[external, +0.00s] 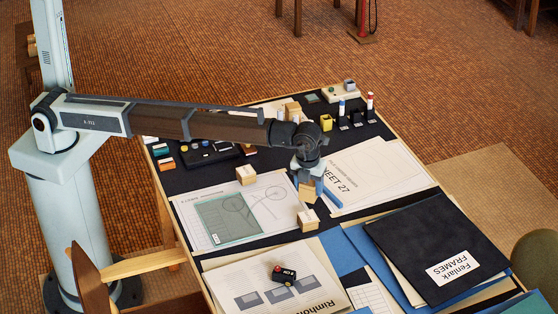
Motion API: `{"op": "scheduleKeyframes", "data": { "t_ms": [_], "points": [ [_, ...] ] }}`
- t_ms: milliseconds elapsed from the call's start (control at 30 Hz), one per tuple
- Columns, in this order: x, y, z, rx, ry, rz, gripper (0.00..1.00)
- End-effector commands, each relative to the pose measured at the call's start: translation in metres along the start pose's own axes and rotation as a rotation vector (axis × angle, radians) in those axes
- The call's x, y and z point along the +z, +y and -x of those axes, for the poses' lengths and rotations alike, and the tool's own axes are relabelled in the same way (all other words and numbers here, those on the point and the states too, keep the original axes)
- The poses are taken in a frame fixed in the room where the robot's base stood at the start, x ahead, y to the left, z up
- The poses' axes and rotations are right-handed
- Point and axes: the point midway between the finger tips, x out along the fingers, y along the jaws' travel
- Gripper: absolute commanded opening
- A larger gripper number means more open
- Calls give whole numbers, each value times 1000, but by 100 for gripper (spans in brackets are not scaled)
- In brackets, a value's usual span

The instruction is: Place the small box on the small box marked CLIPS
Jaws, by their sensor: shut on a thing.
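My gripper (317,188), with blue fingers, is over the middle of the drafting board, shut on a small tan box (306,193). The gripper partly hides this box, and I cannot tell its exact height above the board. A tan small box with a pale label (308,219) stands just in front of the gripper, close to the held box in the picture. Another tan small box with a pale label (246,175) stands to the left on the drawing sheet. The labels are too small to read, so I cannot tell which box is marked CLIPS.
A green translucent sheet (228,219) lies at left. A small black object with a red top (284,274) sits on papers in front. Dark and blue folders (435,245) cover the right front.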

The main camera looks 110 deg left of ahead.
Motion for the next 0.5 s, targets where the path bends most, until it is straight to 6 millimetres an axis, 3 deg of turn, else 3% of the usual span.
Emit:
{"op": "scheduleKeyframes", "data": {
  "t_ms": [133,500],
  "points": [
    [-4,1,-25,1,0,0,26],
    [-9,0,-59,2,0,1,26]
  ]
}}
